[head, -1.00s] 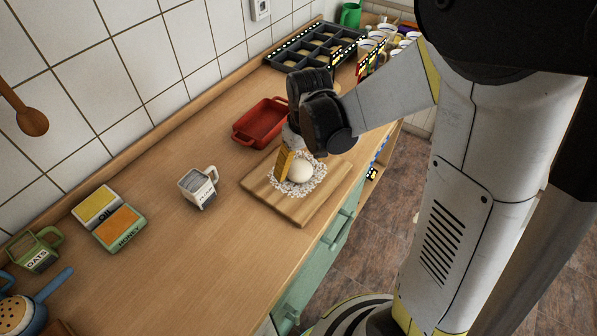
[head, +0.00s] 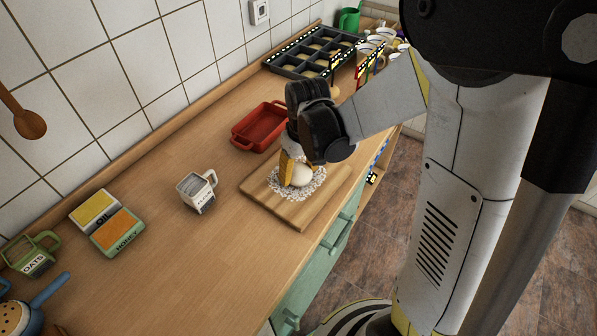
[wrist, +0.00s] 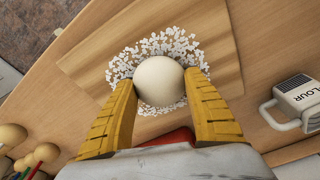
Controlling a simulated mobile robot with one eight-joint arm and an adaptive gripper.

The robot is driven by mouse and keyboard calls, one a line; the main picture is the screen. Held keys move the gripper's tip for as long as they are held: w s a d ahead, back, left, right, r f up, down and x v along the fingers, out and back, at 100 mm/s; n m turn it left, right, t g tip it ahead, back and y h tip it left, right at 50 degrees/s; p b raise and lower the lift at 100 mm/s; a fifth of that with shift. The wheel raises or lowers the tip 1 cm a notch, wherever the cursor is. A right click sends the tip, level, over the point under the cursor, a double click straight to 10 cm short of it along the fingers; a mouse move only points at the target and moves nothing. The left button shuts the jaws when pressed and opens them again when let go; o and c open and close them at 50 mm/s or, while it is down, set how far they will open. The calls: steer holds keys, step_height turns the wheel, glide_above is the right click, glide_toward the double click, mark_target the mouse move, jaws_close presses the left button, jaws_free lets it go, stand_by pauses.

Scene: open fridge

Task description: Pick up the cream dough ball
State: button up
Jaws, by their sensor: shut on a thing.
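The cream dough ball (wrist: 158,80) sits between the two yellow fingers of my gripper (wrist: 160,100) in the wrist view, with a finger against each side. In the head view, the dough ball (head: 301,175) is partly hidden by my gripper (head: 293,172), which points down over it. White flour (head: 312,187) is scattered around the ball on a wooden board (head: 298,213). The ball appears at board level; I cannot tell whether it is lifted.
A mug labelled flour (wrist: 297,99) stands on the counter beside the board. A red baking dish (head: 258,128) lies behind the board. A dark muffin tray (head: 312,52) and cups (head: 378,42) are at the back. Honey (head: 117,231) and oats (head: 32,254) containers stand at left.

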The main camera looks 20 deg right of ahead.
mark_target(301, 167)
steer(key=r, duration=0.1)
steer(key=r+p, duration=0.1)
steer(key=r, duration=0.1)
steer(key=r+p, duration=0.1)
steer(key=r, duration=0.1)
steer(key=shift+s+d, duration=0.2)
steer(key=shift+d, duration=0.15)
steer(key=s+d+r+p, duration=0.3)
steer(key=s+d+r, duration=0.2)
steer(key=d, duration=0.4)
steer(key=shift+s+d+r, duration=0.15)
steer(key=shift+s+r, duration=0.15)
steer(key=shift+r, duration=0.15)
